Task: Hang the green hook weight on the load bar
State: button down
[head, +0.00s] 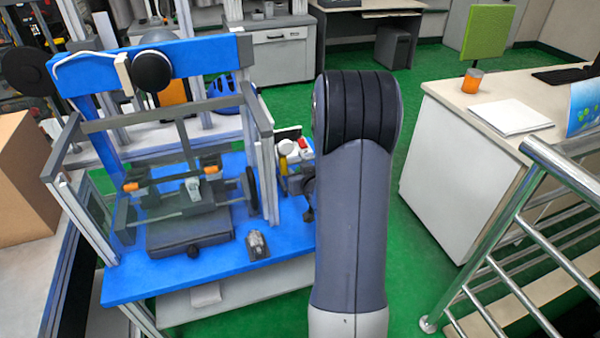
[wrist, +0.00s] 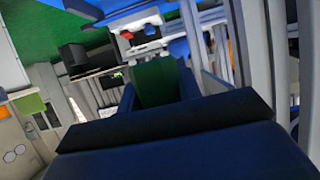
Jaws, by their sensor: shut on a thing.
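In the wrist view my gripper (wrist: 157,80) is shut on a green piece (wrist: 154,88), which I take to be the green hook weight. Only a flat green face of it shows between the dark blue fingers; its hook cannot be made out. In the head view my arm hides the weight and most of my gripper. The drop tower (head: 245,50) stands at the left on a blue table, with grey crossbars (head: 140,118) below its blue top beam. I cannot tell for certain which bar is the load bar. The weight is not seen touching any bar.
The blue table (head: 180,285) carries a dark pad (head: 190,232) and a small grey metal piece (head: 257,245). A white and yellow item (head: 289,148) is close left of my arm. A metal railing (head: 520,215) and a white desk (head: 455,165) stand at the right.

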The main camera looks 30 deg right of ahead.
jog(key=shift+r, duration=0.1)
jog(key=c, duration=0.9)
grip_release()
jog(key=shift+s, duration=0.1)
jog(key=v, duration=1)
jog(key=shift+s+a+p, duration=0.1)
jog(key=shift+s+p, duration=0.25)
jog(key=x, duration=0.8)
jog(key=shift+b, duration=0.3)
jog(key=shift+w+r, duration=0.1)
jog(key=shift+w, duration=0.2)
jog(key=shift+x, duration=1.1)
